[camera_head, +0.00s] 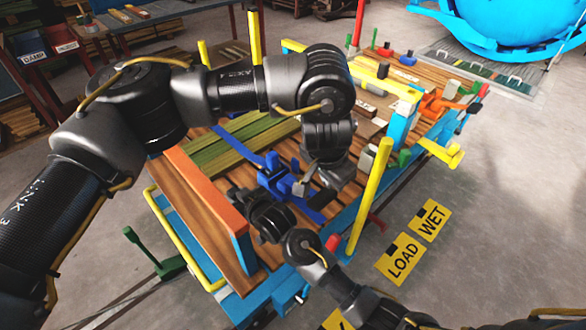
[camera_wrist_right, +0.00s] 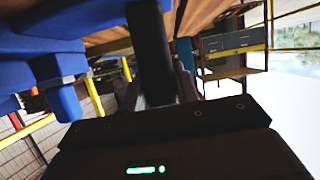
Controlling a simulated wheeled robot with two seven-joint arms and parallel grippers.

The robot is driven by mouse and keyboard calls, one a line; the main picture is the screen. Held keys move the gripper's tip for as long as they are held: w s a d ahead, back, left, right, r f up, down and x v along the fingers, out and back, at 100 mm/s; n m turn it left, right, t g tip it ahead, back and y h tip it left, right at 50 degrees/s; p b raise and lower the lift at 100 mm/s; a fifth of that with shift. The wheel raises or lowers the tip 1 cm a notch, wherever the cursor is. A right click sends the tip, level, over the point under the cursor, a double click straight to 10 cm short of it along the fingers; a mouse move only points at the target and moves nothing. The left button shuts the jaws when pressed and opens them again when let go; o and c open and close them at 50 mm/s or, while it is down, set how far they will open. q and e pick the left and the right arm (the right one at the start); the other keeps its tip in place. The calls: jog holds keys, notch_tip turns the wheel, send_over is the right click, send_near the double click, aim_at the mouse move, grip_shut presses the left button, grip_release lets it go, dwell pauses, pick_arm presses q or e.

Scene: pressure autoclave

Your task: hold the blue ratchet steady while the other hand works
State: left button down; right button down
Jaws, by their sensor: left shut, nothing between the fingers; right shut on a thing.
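The blue ratchet (camera_head: 275,177) sits on a blue strap across the green-topped boards on the cart. Its blue body also shows large at the left of the right wrist view (camera_wrist_right: 50,55). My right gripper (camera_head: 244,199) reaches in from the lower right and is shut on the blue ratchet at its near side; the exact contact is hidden. My left gripper (camera_head: 308,190) comes over from the left and points down just right of the ratchet. It is shut and empty, close to the ratchet and strap.
The wooden cart bed (camera_head: 195,190) has an orange-and-blue end board (camera_head: 205,200) at left and a yellow post (camera_head: 370,195) at right, close to both arms. More clamps and boards lie toward the back right. A blue autoclave (camera_head: 510,30) stands behind.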

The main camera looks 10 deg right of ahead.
dwell(0.4)
jog(key=c, duration=1)
grip_release()
jog(key=shift+o, duration=0.2)
